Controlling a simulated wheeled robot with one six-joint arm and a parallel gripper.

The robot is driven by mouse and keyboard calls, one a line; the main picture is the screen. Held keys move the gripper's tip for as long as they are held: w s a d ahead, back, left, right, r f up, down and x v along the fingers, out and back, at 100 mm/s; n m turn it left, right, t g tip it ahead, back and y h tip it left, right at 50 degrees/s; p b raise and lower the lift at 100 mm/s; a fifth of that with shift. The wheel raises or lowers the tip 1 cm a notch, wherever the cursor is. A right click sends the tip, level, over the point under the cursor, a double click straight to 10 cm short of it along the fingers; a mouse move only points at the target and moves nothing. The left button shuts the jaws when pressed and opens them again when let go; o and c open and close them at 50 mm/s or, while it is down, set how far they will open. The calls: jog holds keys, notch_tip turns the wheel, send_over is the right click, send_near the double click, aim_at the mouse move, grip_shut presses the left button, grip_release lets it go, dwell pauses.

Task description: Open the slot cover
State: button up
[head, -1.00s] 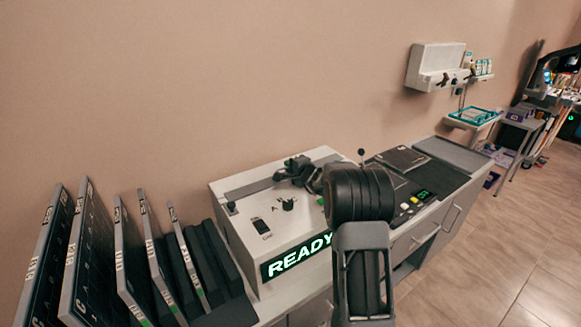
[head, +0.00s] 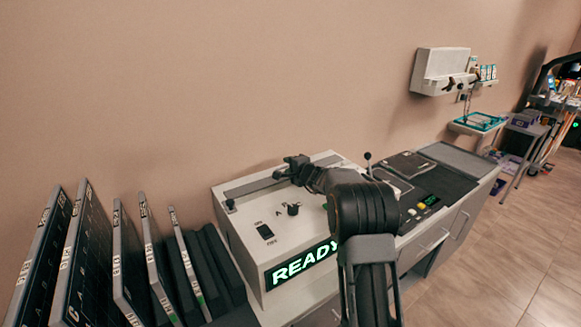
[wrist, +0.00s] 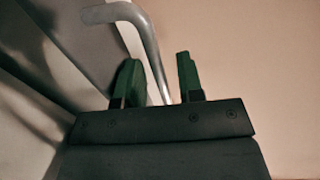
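The white machine (head: 240,222) with the lit READY sign has a long grey strip (head: 250,188) along the back of its top, which looks like the slot cover. A small dark knob (head: 230,204) stands at the strip's left end. My gripper (head: 283,172) is over the strip's right part, and my arm hides that end. In the wrist view, a bent grey metal bar (wrist: 152,50) runs between my two green-padded fingers (wrist: 160,80). The fingers are apart, with a gap between the bar and the right finger. Contact with the left finger cannot be told.
Several labelled upright binders or cassettes (head: 85,255) stand left of the machine. A dark control panel (head: 425,195) with lit buttons and a small lever (head: 368,158) is on the right. The wall is behind; open floor (head: 530,230) lies right.

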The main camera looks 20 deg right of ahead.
jog(key=b+v, duration=0.3)
jog(key=v, duration=1)
jog(key=shift+s+d, duration=0.2)
jog(key=shift+s, duration=0.2)
jog(key=shift+s+r+p, duration=0.15)
jog(key=shift+r+p, duration=0.15)
jog(key=shift+p, duration=0.4)
jog(key=shift+c, duration=1.2)
jog(key=p+v, duration=0.1)
jog(key=p, duration=0.2)
jog(key=shift+s+r+p, duration=0.25)
jog(key=shift+s+p, duration=0.05)
jog(key=c, duration=0.3)
jog(key=shift+s+d+p, duration=0.1)
jog(key=shift+s+p, duration=0.2)
jog(key=shift+p, duration=0.15)
grip_shut()
jog(key=shift+s+f, duration=0.1)
jog(key=shift+f, duration=0.05)
jog(key=shift+f+p, duration=0.15)
jog(key=shift+p, duration=0.2)
jog(key=p+x, duration=0.3)
jog(key=x, duration=1)
jog(key=shift+w+p, duration=0.25)
jog(key=shift+p, duration=0.05)
